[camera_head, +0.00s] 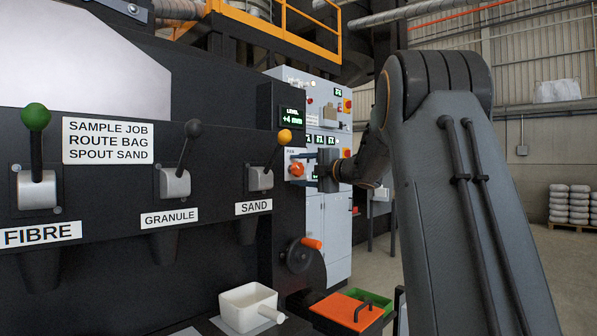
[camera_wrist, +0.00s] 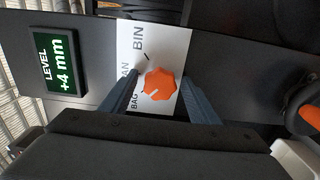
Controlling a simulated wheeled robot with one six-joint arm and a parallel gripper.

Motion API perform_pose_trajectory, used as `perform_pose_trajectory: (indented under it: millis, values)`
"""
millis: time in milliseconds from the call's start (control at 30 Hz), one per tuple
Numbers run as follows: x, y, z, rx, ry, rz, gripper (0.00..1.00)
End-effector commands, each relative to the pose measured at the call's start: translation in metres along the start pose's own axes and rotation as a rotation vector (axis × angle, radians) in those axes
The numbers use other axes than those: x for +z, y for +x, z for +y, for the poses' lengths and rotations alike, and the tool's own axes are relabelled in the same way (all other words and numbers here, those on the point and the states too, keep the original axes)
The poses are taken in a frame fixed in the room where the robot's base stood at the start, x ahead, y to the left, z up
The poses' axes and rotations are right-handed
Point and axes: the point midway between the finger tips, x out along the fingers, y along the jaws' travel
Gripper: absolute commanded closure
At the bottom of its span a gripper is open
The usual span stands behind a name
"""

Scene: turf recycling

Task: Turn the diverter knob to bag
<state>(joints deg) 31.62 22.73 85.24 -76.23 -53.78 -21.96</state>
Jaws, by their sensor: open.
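The orange diverter knob (camera_wrist: 160,84) sits on a white plate (camera_wrist: 165,40) in the wrist view. The plate carries BIN, a partly hidden label ending in AN, and BAG. The knob's white mark points to the lower left, roughly to the BAG side; I cannot tell whether it lines up exactly. My gripper (camera_wrist: 162,90) is open, one finger on each side of the knob, with gaps showing. In the head view the knob (camera_head: 297,170) is on the dark panel, with my gripper (camera_head: 303,169) right in front of it.
A LEVEL display (camera_head: 291,118) reads +4 mm above the knob. A sign (camera_head: 108,142) reads ROUTE BAG. The SAND lever (camera_head: 262,178) is left of the knob. A handwheel (camera_head: 300,256) is below.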

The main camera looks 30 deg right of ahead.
Motion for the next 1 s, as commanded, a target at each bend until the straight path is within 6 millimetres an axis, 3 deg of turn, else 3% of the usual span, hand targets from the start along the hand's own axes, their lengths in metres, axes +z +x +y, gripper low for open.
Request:
perform_pose_trajectory:
  millis: [500, 1000]
  values:
    - [0.0, -0.07, 0.0, 0.001, -0.001, -0.001, 0.45]
    - [0.0, -0.075, 0.0, 0.0, -0.001, 0.0, 0.45]
